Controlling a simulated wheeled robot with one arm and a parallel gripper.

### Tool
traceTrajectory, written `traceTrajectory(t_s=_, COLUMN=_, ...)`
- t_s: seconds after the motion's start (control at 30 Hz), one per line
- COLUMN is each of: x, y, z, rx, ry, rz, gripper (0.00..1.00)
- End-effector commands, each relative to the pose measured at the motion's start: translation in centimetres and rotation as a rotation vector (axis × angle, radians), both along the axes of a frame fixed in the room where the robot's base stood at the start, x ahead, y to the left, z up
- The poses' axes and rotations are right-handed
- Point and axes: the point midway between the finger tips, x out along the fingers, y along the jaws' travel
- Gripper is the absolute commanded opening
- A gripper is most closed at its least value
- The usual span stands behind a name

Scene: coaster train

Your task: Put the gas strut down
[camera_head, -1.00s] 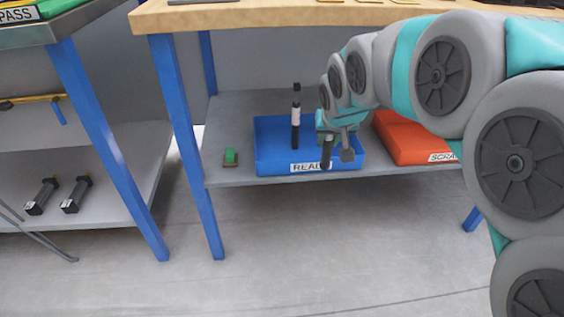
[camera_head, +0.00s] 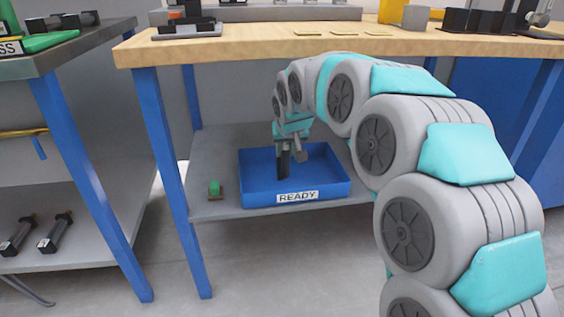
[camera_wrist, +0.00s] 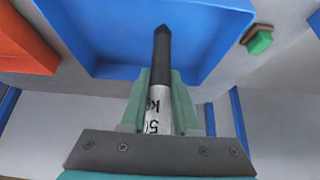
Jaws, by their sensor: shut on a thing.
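The gas strut (camera_wrist: 162,62) has a dark, tapering end and a white section with black lettering. In the wrist view, the white section is between the teal fingers of my gripper (camera_wrist: 160,98), which is shut on it. The dark end points out beyond the fingertips over the blue tray (camera_wrist: 100,55). In the head view, my gripper (camera_head: 290,142) points down over the left half of this tray, labelled READY (camera_head: 330,194). A dark upright part shows below it; I cannot tell whether the strut touches the tray floor. The strut's other end is hidden.
The tray stands on a grey lower shelf (camera_head: 222,210) under a wooden worktop (camera_head: 260,48). A small green block (camera_head: 214,188) sits left of the tray. An orange tray (camera_wrist: 25,45) is on its other side. A blue table leg (camera_head: 168,175) stands at left.

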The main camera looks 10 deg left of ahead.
Motion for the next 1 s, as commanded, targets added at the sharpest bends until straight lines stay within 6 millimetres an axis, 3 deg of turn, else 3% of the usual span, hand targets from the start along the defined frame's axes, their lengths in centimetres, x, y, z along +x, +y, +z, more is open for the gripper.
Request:
traceTrajectory(t_s=0.1, x=1.8, y=0.6, z=0.0, rx=0.002, ry=0.001, rz=0.000, gripper=0.00)
traceTrajectory(t_s=0.4, x=4.4, y=1.4, z=0.1, rx=0.002, ry=0.000, rz=0.000, gripper=0.00)
traceTrajectory(t_s=0.57, x=5.3, y=1.6, z=-0.1, rx=0.000, ry=0.003, rz=0.001, gripper=0.00)
traceTrajectory(t_s=1.0, x=5.3, y=1.5, z=-3.3, rx=0.000, ry=0.003, rz=0.000, gripper=0.00)
